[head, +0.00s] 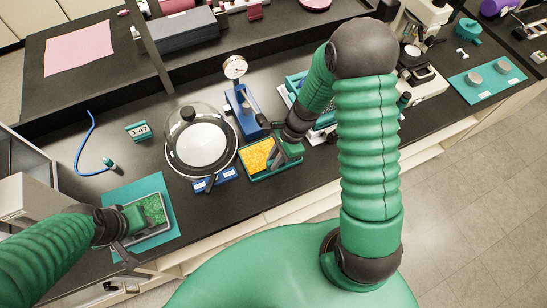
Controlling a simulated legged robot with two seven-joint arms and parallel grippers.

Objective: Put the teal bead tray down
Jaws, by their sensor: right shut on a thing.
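The teal bead tray (270,174), filled with yellow-orange beads, is near the front edge of the black bench, right of the glass dome. My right gripper (288,152) is shut on the tray's right side. The tray looks about level; whether it touches the bench I cannot tell. My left gripper (133,218) is at a grey-rimmed tray of green beads (152,208) over a teal mat (163,236). Its fingertips are too small and partly hidden to tell open from shut.
A glass dome (200,143) on a blue scale-like base stands left of the teal tray. A blue stand with a dial gauge (235,67) is behind it. A blue cable (84,150) and a J-47 label block (138,131) lie left. A microscope (424,75) stands right.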

